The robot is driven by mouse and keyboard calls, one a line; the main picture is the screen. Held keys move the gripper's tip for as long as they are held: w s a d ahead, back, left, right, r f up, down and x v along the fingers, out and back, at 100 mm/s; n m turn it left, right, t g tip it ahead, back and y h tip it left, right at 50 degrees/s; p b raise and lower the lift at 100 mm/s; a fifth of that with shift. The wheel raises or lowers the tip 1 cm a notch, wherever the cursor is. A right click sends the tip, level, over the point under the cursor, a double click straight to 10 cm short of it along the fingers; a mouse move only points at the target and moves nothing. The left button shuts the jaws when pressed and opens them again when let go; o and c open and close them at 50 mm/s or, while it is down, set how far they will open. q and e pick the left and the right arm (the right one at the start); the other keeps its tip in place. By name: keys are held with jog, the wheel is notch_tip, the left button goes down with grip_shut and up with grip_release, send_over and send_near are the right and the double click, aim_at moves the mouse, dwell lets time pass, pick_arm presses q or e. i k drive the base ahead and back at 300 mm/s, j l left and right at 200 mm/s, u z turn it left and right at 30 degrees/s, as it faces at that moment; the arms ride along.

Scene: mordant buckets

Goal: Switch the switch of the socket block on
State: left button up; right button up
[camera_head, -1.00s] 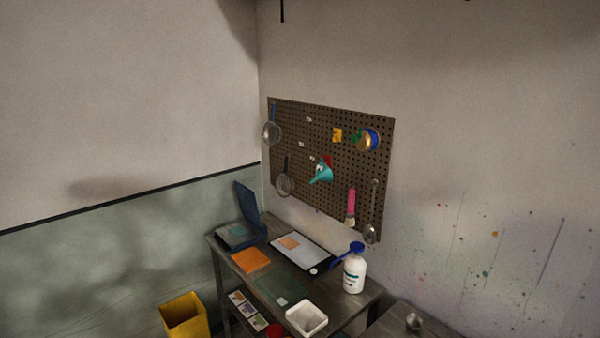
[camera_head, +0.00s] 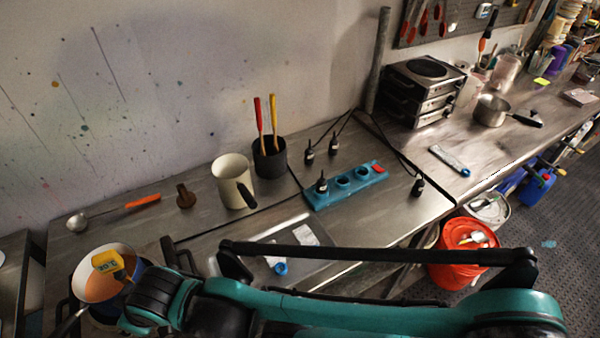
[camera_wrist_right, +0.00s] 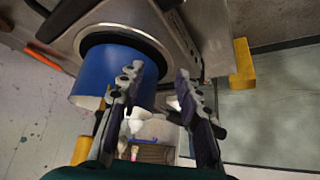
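The blue socket block (camera_head: 345,187) lies on the metal worktop in the middle of the head view. A red switch (camera_head: 379,168) sits at its right end; I cannot tell its position. A black plug (camera_head: 321,185) stands at the block's left end, and the two sockets beside it look empty. My right arm, teal and black, crosses the bottom of the head view, well in front of the block. In the right wrist view my right gripper (camera_wrist_right: 157,85) is open, with a blue pot (camera_wrist_right: 115,75) behind its fingers. My left gripper is not in view.
Loose black plugs (camera_head: 418,187) with cables lie around the block. A cream jug (camera_head: 233,180) and a black cup (camera_head: 269,158) with tools stand left of it. A pot with a yellow device (camera_head: 107,261) is at the lower left. A red bucket (camera_head: 460,255) stands below right.

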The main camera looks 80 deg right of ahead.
aim_at(376, 167)
jog(key=j+z, duration=0.2)
jog(key=z, duration=2.9)
